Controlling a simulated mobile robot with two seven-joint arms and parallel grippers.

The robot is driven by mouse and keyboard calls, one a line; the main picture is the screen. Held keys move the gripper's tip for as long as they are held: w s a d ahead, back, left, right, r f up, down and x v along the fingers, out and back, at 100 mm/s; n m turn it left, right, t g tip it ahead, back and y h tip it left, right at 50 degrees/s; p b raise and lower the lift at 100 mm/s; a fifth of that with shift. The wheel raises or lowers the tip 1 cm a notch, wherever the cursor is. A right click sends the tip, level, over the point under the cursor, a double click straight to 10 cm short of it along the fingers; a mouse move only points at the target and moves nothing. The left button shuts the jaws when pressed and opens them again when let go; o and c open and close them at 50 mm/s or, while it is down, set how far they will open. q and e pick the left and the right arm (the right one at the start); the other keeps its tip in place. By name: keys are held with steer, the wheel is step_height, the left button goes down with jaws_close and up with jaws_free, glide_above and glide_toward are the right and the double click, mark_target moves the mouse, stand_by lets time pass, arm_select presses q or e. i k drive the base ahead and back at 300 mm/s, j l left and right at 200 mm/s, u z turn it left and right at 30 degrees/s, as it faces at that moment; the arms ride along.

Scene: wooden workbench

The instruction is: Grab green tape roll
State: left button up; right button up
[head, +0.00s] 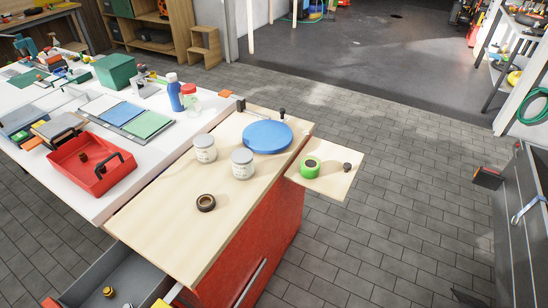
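The green tape roll (310,167) rests on a small light-wood side shelf (327,184) at the right end of the wooden workbench top (160,215). It has a bright green outer band and a dark centre. A small dark brown round object (347,167) sits to its right on the same shelf, apart from it. Neither of my grippers shows in the head view, and nothing is touching the roll.
On the workbench top are a blue disc (267,136), two grey-white cans (204,148) (242,164) and a dark tape roll (206,202). A red tray (75,172) stands on the white table. An open drawer (118,277) juts out at lower left. Paved floor right of the shelf is clear.

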mark_target(309, 167)
steer(key=i+l+u, duration=0.15)
steer(key=u, duration=0.2)
steer(key=i+l+u, duration=0.1)
steer(key=l+u, duration=0.25)
steer(key=i+l+u, duration=0.1)
steer(key=u, duration=0.25)
